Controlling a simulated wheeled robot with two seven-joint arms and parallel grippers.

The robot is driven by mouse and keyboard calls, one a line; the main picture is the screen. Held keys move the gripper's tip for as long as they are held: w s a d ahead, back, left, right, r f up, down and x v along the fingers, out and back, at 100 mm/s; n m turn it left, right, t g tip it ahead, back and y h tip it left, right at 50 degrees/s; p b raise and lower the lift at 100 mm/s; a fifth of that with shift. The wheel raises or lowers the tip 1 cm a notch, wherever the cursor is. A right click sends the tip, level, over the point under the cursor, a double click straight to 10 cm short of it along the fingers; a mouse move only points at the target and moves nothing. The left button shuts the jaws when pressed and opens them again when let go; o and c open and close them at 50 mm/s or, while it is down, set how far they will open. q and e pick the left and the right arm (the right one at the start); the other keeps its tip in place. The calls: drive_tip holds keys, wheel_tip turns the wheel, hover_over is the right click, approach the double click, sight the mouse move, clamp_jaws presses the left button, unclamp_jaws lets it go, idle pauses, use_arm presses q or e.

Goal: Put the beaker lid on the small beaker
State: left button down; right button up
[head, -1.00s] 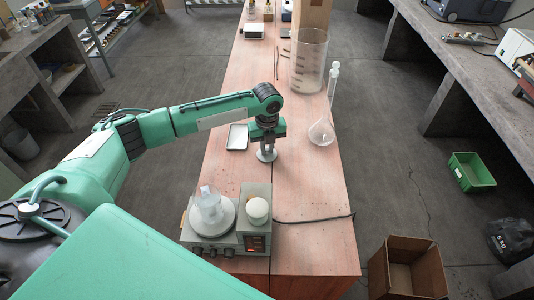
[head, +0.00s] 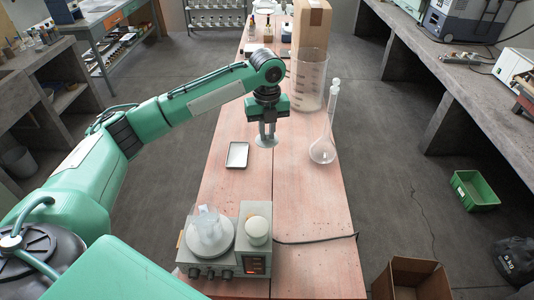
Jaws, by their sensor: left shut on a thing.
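My left gripper (head: 266,132) is shut on the beaker lid (head: 266,142), a pale, thin disc. It holds the lid level above the bench, right of the small tray. The small beaker (head: 208,225), clear glass, stands upright on the round white plate of the hotplate stirrer (head: 193,265) at the near left of the bench. Its top looks open, and something pale shows in it. The lid is well apart from the beaker, farther up the bench. My right gripper is not in view.
A white round thing (head: 257,228) sits on the stirrer's right part. A shallow tray (head: 238,155) lies left of the lid. A tall glass flask (head: 322,148) and a large beaker (head: 309,80) stand to the right and behind. A black cable (head: 315,240) crosses the near right bench.

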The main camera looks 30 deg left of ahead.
sight(267, 134)
use_arm(q)
wheel_tip(267, 134, up, 5)
drive_tip(key=shift+f, duration=0.1)
drive_tip(key=shift+r, duration=0.75)
drive_tip(key=shift+r+p, duration=0.75)
drive_tip(key=shift+p, duration=0.25)
drive_tip(key=shift+r+p, duration=0.65)
drive_tip(key=shift+p, duration=0.55)
drive_tip(key=shift+s+d, duration=0.1)
